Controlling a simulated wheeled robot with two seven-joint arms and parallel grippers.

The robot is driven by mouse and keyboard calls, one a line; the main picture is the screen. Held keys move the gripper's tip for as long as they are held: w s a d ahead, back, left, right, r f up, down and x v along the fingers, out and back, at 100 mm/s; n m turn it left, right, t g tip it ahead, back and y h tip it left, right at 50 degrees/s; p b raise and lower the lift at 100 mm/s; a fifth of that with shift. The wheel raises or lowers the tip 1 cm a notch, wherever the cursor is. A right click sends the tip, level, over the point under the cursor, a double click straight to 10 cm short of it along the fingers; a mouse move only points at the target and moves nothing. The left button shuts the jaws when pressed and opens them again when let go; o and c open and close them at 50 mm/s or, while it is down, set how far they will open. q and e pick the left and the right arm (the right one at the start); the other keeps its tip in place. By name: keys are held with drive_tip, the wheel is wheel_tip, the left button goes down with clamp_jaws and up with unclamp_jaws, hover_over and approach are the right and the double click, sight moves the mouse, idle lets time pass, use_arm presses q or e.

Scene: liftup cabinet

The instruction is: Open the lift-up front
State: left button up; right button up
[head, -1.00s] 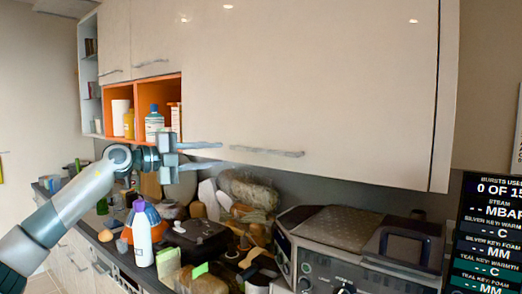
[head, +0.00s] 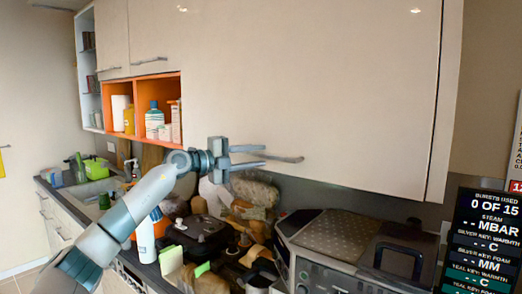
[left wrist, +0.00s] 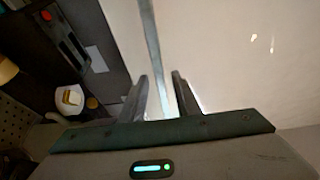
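The lift-up front (head: 320,90) is a large pale wood panel on the wall cabinet, and it hangs closed. Its bar handle (head: 290,159) runs along the lower edge; its left part is hidden behind my gripper in the head view. My left gripper (head: 265,156) is at the handle with its two fingers pointing right. In the left wrist view the bar handle (left wrist: 153,50) reaches between the fingers (left wrist: 162,90), with a gap on each side, so the gripper is open around it. My right gripper is not in view.
Below stands a crowded counter with a coffee machine (head: 350,245), a white spray bottle (head: 146,240) and a black case (head: 199,235). An orange open shelf (head: 175,80) with bottles adjoins the front on the left. A dark display (head: 490,240) is at the right.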

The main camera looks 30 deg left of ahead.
use_arm(q)
drive_tip(key=shift+x, duration=1)
clamp_jaws()
